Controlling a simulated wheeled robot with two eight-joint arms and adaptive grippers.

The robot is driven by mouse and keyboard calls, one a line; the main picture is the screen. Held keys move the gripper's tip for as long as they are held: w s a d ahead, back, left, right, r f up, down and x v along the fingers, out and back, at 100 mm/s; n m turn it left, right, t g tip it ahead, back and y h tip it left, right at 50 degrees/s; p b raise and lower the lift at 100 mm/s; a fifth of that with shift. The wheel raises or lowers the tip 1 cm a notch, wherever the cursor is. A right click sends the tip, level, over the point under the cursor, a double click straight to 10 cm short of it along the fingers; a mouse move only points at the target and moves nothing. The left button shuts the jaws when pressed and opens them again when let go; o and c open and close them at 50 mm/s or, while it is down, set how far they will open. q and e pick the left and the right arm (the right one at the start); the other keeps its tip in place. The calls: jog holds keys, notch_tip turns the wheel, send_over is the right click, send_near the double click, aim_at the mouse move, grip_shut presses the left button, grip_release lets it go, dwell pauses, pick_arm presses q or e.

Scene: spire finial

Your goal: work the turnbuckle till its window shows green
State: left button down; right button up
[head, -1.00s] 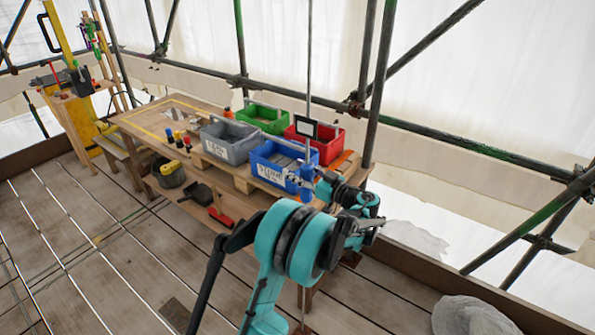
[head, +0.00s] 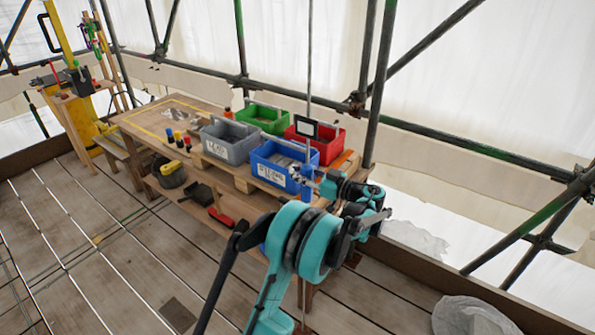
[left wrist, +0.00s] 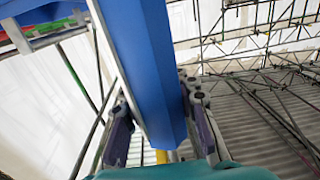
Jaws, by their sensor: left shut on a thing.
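The turnbuckle is a blue faceted body (left wrist: 152,70) that fills the middle of the left wrist view. In the head view its blue part (head: 307,157) shows small on a thin upright rod (head: 310,60), in front of the bins. My left gripper (head: 303,177) is around it from the right and front. In the left wrist view the gripper (left wrist: 163,128) has one finger on each side of the blue body. I see no green window on the visible faces. My right gripper is in neither view.
A wooden bench (head: 140,118) carries a grey bin (head: 228,148), a green bin (head: 262,117), a red bin (head: 325,146) and a blue bin (head: 270,172) close behind my gripper. A scaffold pole (head: 380,85) stands right of the rod. The plank floor at left is open.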

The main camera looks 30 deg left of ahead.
pick_arm(q)
jog(key=shift+s+d+n+g+h, duration=0.1)
jog(key=shift+s+n+g+h, duration=0.1)
jog(key=shift+n+g, duration=0.7)
jog(key=shift+s+a+n+g+h, duration=0.2)
jog(key=shift+n+g, duration=0.3)
jog(key=shift+g, duration=0.8)
jog(key=shift+s+d+n+g+h, duration=0.1)
jog(key=shift+s+d+n+g, duration=0.15)
jog(key=shift+n+g, duration=0.65)
jog(key=shift+g, duration=0.3)
jog(key=c, duration=1.2)
grip_release()
jog(key=shift+o, duration=0.2)
notch_tip(320, 180, up, 10)
